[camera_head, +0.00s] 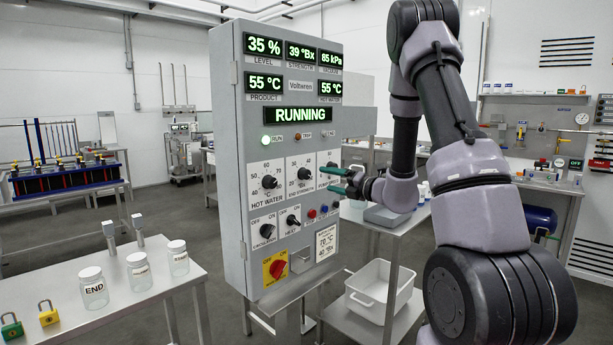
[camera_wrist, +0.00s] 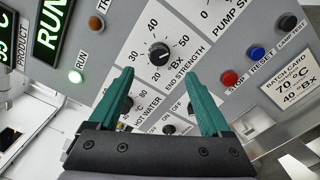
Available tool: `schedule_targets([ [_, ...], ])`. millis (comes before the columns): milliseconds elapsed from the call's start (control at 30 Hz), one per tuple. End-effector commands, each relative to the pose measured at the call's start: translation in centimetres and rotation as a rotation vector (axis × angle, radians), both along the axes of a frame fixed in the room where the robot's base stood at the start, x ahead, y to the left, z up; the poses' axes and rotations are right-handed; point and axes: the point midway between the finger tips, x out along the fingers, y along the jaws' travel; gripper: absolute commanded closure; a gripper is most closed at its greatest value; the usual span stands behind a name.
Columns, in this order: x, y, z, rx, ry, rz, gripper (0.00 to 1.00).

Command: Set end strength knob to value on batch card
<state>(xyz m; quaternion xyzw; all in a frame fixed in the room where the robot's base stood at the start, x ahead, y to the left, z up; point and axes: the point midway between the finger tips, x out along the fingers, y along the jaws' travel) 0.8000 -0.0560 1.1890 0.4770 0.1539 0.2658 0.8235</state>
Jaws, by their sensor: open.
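The end strength knob (camera_head: 304,173) is a black knob on the grey panel, with a scale from 20 to 50. In the wrist view the knob (camera_wrist: 159,53) lies ahead of my fingertips, roughly midway between their lines. I cannot tell exactly where its pointer stands. The batch card (camera_head: 326,242) sits low on the panel. In the wrist view the card (camera_wrist: 290,86) reads 70 °C and 40 °Bx. My gripper (camera_head: 335,180) is open, its green fingers pointing at the panel from the right. In the wrist view the gripper (camera_wrist: 163,77) holds nothing and is apart from the knob.
The hot water knob (camera_head: 269,182) is left of the end strength knob. Switches (camera_head: 293,220), stop and reset buttons (camera_head: 312,213) and a red rotary switch (camera_head: 277,268) lie below. The strength display (camera_head: 301,53) reads 39 °Bx. A table with jars (camera_head: 93,290) stands left.

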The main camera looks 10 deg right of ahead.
Motion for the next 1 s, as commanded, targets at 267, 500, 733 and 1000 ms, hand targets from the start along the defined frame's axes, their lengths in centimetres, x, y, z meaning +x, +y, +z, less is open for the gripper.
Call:
schedule_targets([
  [267,4.3,3.4,0.0,-0.003,-0.003,0.006,0.18],
  [500,6.8,5.1,0.1,-0.001,-0.002,0.005,0.18],
  [733,7.4,5.6,0.1,-0.002,-0.002,0.004,0.18],
  [1000,7.3,5.5,0.1,-0.002,-0.002,0.004,0.60],
])
